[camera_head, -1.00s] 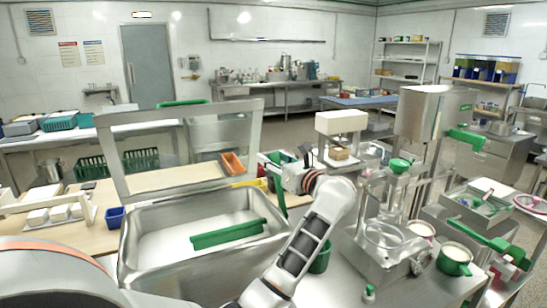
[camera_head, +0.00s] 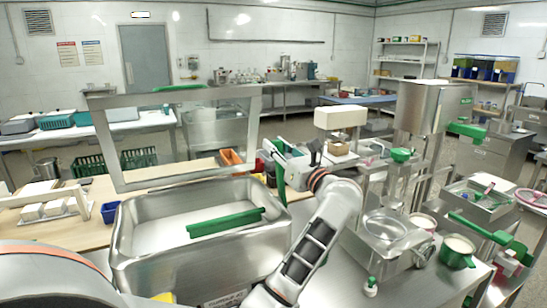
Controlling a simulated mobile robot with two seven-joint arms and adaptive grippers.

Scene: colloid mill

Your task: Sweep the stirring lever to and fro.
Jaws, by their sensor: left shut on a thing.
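The stirring lever, a green upright bar (camera_head: 279,180), stands at the right end of the open steel vat (camera_head: 190,263). My left gripper (camera_head: 278,150) is at the lever's upper part and is shut on it; its fingers are small and partly hidden here. A long green paddle (camera_head: 226,222) lies across the inside of the vat, slightly tilted. My right gripper is not in view.
The vat's raised clear lid (camera_head: 104,145) stands behind it. An orange bin (camera_head: 231,157) and blue bin (camera_head: 110,212) are nearby. The steel mill (camera_head: 383,232), a green cup (camera_head: 458,250) and a small bottle (camera_head: 370,287) are to the right of my arm.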

